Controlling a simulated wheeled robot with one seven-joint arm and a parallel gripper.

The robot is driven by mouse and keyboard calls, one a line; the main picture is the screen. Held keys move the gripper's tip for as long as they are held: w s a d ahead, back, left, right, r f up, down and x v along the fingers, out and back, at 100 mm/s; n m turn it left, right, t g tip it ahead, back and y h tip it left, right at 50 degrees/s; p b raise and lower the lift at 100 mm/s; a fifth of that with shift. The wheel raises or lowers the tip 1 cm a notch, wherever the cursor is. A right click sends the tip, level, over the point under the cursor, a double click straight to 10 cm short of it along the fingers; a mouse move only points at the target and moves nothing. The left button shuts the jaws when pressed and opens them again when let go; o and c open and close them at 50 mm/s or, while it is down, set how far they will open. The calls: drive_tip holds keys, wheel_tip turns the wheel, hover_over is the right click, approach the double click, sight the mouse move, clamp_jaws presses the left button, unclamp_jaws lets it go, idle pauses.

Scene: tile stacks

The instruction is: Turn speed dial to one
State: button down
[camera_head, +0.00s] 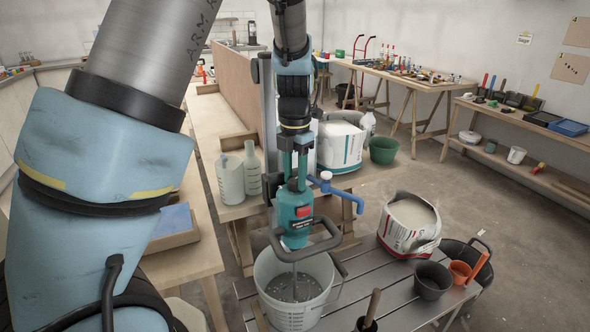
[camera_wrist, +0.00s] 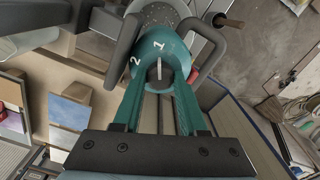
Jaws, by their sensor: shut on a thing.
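A teal hand mixer (camera_head: 297,232) with a red switch and dark looped handles stands upright over a whitish bucket (camera_head: 291,299), its shaft reaching into it. In the wrist view, the mixer's round teal top (camera_wrist: 176,47) carries the white numerals 1 and 2, with 2 to the left of 1. The speed dial (camera_wrist: 159,70) has a pale pointer line that points up, roughly toward the 1. My gripper (camera_head: 296,184) comes down onto the mixer from above. Its two teal fingers (camera_wrist: 159,84) are shut on the dial, and their tips partly hide it.
Clear jugs (camera_head: 230,178) stand behind at left. Dark handles flank the dial closely.

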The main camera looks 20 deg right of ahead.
sight(294, 179)
idle(0.4)
drive_tip(key=shift+c, duration=2.2)
unclamp_jaws()
wheel_tip(294, 179, up, 11)
drive_tip(key=b, duration=0.2)
drive_tip(key=shift+f, duration=0.15)
